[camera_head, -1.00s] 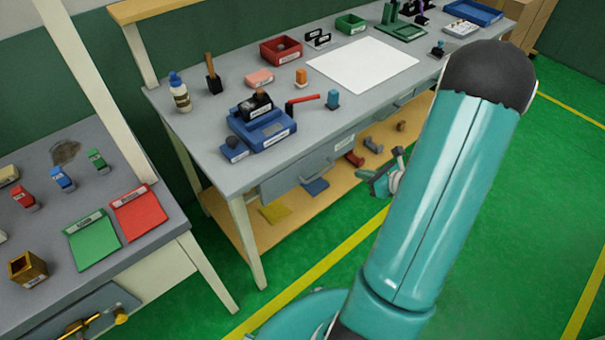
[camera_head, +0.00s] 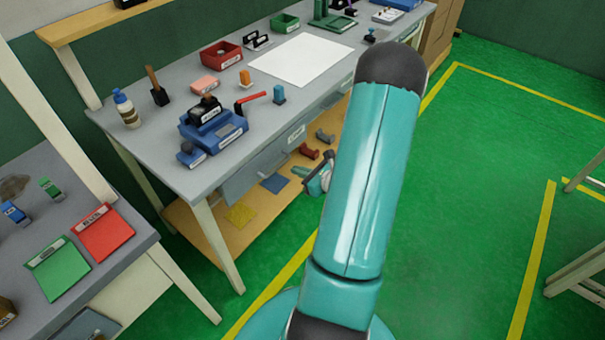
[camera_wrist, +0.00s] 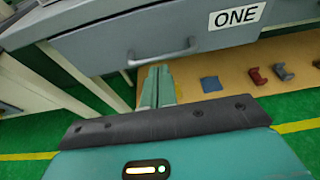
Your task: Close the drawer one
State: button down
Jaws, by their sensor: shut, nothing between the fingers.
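Drawer one (camera_wrist: 100,45) is a grey drawer front with a bar handle (camera_wrist: 163,56) and a white "ONE" label (camera_wrist: 237,16) in the wrist view. In the head view my gripper (camera_head: 306,175) shows in front of the bench, beside my arm.
The workbench (camera_head: 170,165) carries a blue device (camera_head: 213,130), a bottle (camera_head: 127,110) and a white sheet (camera_head: 300,60). A wooden lower shelf (camera_head: 255,225) holds coloured pieces. A second table (camera_head: 130,245) stands at left. Green floor (camera_head: 480,180) is free at right.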

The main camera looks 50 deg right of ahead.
aim_at(269, 155)
jog(key=x, duration=0.7)
jog(key=shift+w+r, duration=0.3)
jog(key=shift+w, duration=0.15)
jog(key=shift+w+a, duration=0.1)
jog(key=shift+w, duration=0.45)
jog(key=w, duration=0.4)
jog(key=shift+w+a, duration=0.1)
jog(key=shift+w, duration=0.3)
jog(key=shift+w+r, duration=0.1)
jog(key=shift+w, duration=0.1)
